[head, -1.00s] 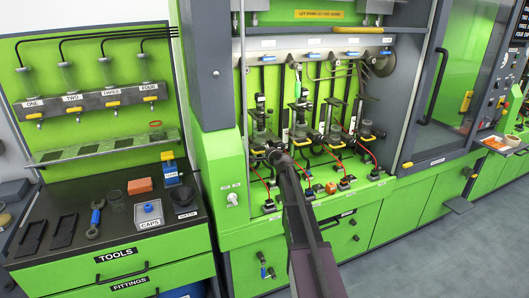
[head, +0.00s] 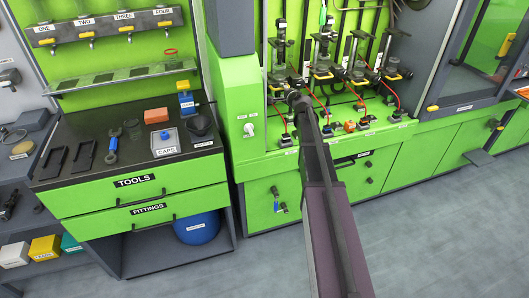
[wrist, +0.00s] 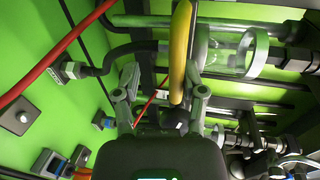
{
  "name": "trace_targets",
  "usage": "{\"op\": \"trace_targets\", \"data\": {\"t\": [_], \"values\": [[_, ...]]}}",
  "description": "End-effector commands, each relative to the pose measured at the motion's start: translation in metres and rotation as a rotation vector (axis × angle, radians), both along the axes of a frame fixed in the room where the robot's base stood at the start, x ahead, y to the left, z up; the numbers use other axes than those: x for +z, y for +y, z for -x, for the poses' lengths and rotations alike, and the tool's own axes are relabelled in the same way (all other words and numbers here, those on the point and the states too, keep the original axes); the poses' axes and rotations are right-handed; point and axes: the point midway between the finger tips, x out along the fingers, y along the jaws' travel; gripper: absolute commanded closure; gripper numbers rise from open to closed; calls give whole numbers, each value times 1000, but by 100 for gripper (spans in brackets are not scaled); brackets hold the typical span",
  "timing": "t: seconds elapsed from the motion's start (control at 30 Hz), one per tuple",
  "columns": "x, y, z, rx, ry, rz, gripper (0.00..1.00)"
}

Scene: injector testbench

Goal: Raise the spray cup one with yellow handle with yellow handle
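A clear spray cup (wrist: 232,52) with a pale ring around it shows in the wrist view, at the upper right. A yellow handle (wrist: 181,45) runs down beside it between my fingers, nearer the right one. My gripper (wrist: 160,85) is open around the handle's lower part; I cannot tell whether a finger touches it. In the head view my gripper (head: 293,90) is at the leftmost station of the test bench (head: 345,133). It and the arm partly cover that station, and its yellow handle is not clear there.
Similar stations with yellow handles, such as this one (head: 328,76), stand close on the right. A red hose (wrist: 45,70) and a black hose (wrist: 105,62) run left of my gripper. A green housing (head: 241,115) stands left of the stations. Open floor (head: 420,230) lies in front.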

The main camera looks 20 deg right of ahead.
Motion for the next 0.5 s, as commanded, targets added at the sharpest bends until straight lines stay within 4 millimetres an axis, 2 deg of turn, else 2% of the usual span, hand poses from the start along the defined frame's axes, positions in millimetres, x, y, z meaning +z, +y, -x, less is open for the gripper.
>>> {"op": "trace_targets", "data": {"t": [0.03, 0.2, 0.27, 0.5], "values": [[-8, 0, 0, 1, 1, 0, 49], [-20, 0, 0, 1, 1, 0, 49], [-12, 0, 11, 0, 1, 0, 49], [-4, 0, 42, 0, 0, 1, 49]]}}
